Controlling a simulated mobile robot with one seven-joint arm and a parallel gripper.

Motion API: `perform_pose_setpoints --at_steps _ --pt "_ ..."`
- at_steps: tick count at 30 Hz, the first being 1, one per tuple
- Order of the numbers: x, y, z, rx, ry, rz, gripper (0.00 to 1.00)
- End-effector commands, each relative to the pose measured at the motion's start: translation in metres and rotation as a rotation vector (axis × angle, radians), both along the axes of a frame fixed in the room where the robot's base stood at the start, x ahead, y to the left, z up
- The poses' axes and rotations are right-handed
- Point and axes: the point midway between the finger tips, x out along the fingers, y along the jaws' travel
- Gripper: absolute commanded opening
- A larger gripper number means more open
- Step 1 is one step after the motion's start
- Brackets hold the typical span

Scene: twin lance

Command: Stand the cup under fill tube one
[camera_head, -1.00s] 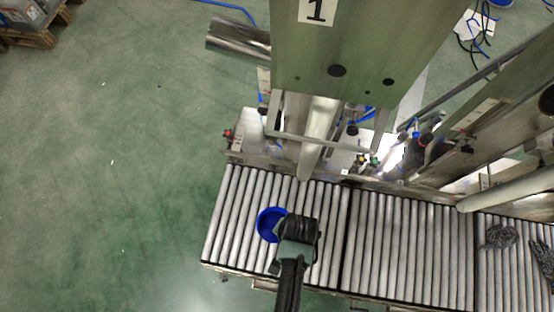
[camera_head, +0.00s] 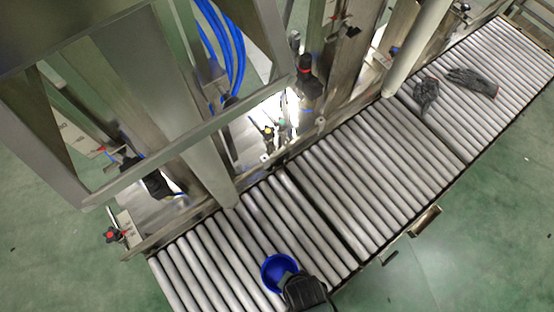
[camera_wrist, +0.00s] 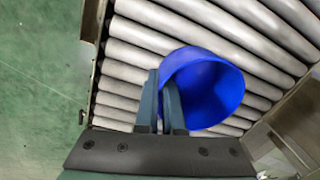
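The blue cup (camera_head: 280,272) is over the near part of the roller conveyor, mouth up, and it also shows in the wrist view (camera_wrist: 215,88). My gripper (camera_wrist: 161,100) is at the cup's left side in the wrist view. Its two fingers are close together with the cup's wall between them, one outside and one inside. I cannot tell whether the cup rests on the rollers or is slightly raised. Fill tube one (camera_head: 205,165) is the wide grey tube at the left, its lower end over the conveyor's back edge. The cup is in front and to the right of that end.
The roller conveyor (camera_head: 325,170) runs from lower left to upper right. A second tube (camera_head: 418,45) hangs farther right. Dark gloves (camera_head: 470,82) lie on the far rollers. Metal frames and blue hoses (camera_head: 225,45) stand behind. The rollers beneath tube one look clear.

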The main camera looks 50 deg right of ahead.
Motion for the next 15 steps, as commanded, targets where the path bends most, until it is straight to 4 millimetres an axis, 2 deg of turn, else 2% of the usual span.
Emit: perform_pose_setpoints --at_steps 5,7,11,15 --pt "0.002 -0.001 0.001 -0.001 -0.001 0.001 0.00" --pt "0.008 -0.003 0.000 -0.001 -0.003 0.001 0.00" --pt "0.036 -0.011 0.000 -0.003 -0.007 0.003 0.00" --pt "0.073 -0.022 -0.002 -0.003 -0.006 0.004 0.00"
